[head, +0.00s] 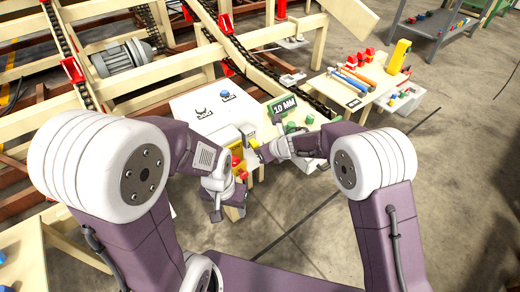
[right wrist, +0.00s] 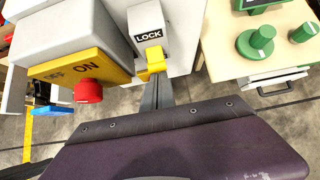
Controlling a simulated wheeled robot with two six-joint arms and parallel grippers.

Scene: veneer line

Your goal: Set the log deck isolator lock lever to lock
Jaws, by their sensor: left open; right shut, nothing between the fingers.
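The yellow lock lever (right wrist: 155,58) sits just below the LOCK label (right wrist: 148,37) on a pale housing in the right wrist view. My right gripper (right wrist: 157,82) is shut and empty, its fingertips right at the lever's lower end; I cannot tell whether they touch. Beside it is the isolator box with a yellow ON/OFF panel (right wrist: 78,68) and a red knob (right wrist: 88,91). In the head view the right gripper (head: 258,156) is small beside the isolator, partly hidden by my arm. My left gripper (head: 229,211) is open and empty, low in front of the isolator.
A green 10 MM display (head: 285,106) and green knobs (right wrist: 262,42) stand to the right of the lock. A side table (head: 335,90) holds tools and red parts. A chain conveyor (head: 225,45) and a motor (head: 124,57) lie behind.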

